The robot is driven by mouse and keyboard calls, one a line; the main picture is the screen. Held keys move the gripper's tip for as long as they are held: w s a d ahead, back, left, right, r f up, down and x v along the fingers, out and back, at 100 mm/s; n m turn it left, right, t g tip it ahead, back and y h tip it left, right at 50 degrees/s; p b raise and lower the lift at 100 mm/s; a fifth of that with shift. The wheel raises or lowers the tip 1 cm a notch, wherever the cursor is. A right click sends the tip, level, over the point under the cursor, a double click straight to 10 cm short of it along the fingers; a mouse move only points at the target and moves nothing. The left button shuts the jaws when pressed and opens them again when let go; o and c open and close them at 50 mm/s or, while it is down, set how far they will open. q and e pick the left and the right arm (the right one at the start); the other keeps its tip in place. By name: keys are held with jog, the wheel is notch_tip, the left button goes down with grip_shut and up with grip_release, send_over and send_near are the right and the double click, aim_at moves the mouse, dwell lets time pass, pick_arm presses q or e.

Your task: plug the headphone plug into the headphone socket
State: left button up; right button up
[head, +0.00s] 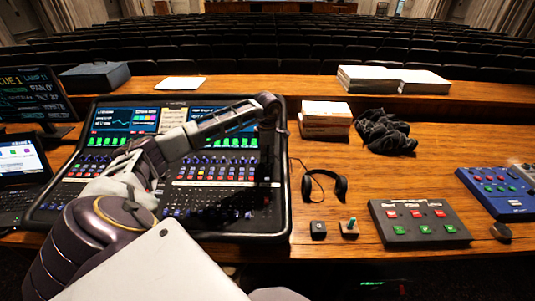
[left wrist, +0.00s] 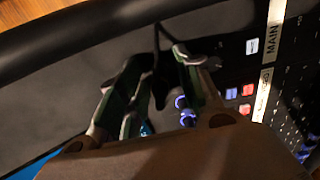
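My left arm reaches across the mixing console (head: 215,205). Its dark left gripper (head: 266,172) points down over the console's right part, hard to make out in the head view. In the left wrist view its two fingers (left wrist: 158,62) stand on either side of a slim dark thing with a thin cable, which looks like the headphone plug (left wrist: 158,72); shadow blurs its outline. The headphones (head: 340,186) lie on the desk right of the console, with a cable running toward its right edge. I cannot pick out the headphone socket. My right gripper is not in view.
A stack of books (head: 326,115) and a dark crumpled cloth (head: 386,132) lie behind the headphones. A button box (head: 420,222) and a blue box (head: 497,192) stand at the right. The console's raised rim (left wrist: 60,40) is near the fingers. Bare desk lies right of the headphones.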

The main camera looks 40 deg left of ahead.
pick_arm(q)
notch_tip(320, 180, up, 12)
jog(key=shift+s+d, duration=0.4)
jog(key=shift+s, duration=0.05)
dwell(0.4)
dwell(0.7)
